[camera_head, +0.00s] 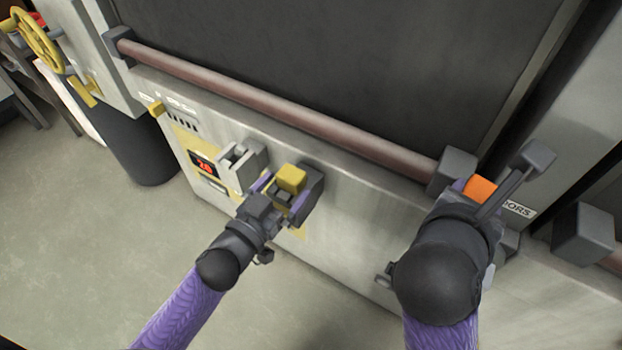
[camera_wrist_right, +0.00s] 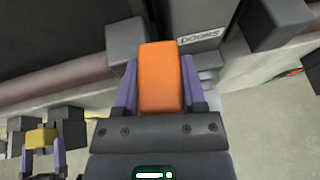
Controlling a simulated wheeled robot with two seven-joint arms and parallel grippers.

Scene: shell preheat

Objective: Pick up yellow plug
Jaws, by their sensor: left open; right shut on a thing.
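The yellow plug (camera_head: 291,178) is a small yellow block at a dark grey socket-like fixture on the front of the grey machine. It also shows at the left edge of the right wrist view (camera_wrist_right: 41,137). My left gripper (camera_head: 282,193) is open at the plug, with its purple fingers on either side of it; contact cannot be told. My right gripper (camera_head: 474,193) is shut on an orange block (camera_head: 481,188) beside the doors label. In the right wrist view the orange block (camera_wrist_right: 161,75) sits between both purple fingers.
A brownish bar (camera_head: 270,105) runs along the machine above the panel. A light grey socket fixture (camera_head: 240,163) and a red display (camera_head: 203,164) reading 20 are left of the plug. A yellow handwheel (camera_head: 38,38) stands far left. The floor in front is clear.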

